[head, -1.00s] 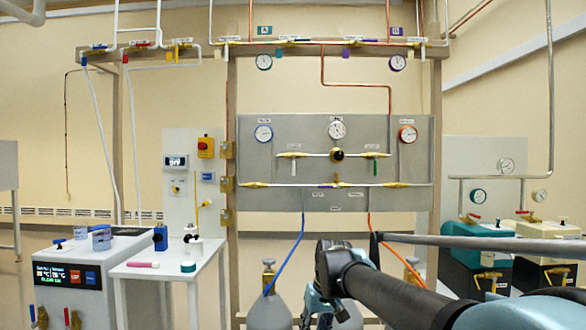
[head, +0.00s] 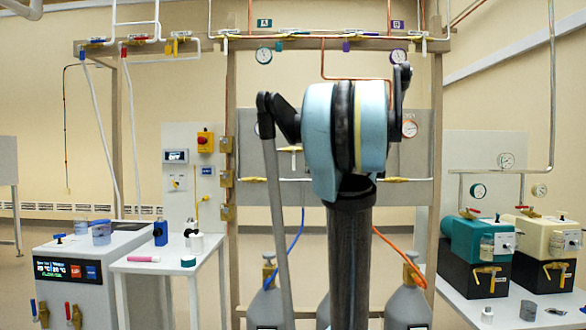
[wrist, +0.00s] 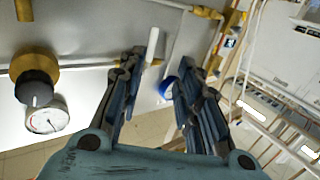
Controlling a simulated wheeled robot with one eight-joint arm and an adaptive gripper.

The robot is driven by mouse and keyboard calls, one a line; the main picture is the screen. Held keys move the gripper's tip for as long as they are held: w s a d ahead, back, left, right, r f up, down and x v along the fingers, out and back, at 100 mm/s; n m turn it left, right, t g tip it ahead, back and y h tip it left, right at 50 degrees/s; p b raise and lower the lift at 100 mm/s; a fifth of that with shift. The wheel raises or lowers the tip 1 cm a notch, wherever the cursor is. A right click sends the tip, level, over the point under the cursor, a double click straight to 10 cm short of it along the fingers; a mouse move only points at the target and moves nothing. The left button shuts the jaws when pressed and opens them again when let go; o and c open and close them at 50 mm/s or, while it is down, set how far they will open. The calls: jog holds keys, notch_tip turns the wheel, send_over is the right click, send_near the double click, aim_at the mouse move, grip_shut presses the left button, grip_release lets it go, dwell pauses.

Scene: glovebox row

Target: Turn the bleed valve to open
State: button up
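The grey valve panel (head: 262,195) stands ahead, its middle hidden behind my raised arm in the head view. In the wrist view, which looks upside down, a white lever handle (wrist: 150,47) on the panel's upper pipe shows between my gripper's fingers (wrist: 158,75). The fingers are apart, with nothing held. Whether they touch the handle is unclear. The same valve's brass body (head: 289,149) shows left of my arm. A black round knob (wrist: 34,88) on a brass body is left in the wrist view. No label naming the bleed valve is readable. My gripper is hidden in the head view.
A white-faced gauge (wrist: 45,117) and a blue-rimmed gauge (wrist: 168,89) sit close to my fingers. Gas cylinders (head: 406,305) stand below the panel with blue and orange hoses. A white table (head: 170,262) is at left, and pumps (head: 480,250) at right.

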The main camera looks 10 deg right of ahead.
aim_at(294, 163)
jog(key=x, duration=1.1)
jog(key=d+r+x, duration=0.1)
jog(key=x, duration=0.5)
jog(key=shift+w, duration=0.5)
grip_shut()
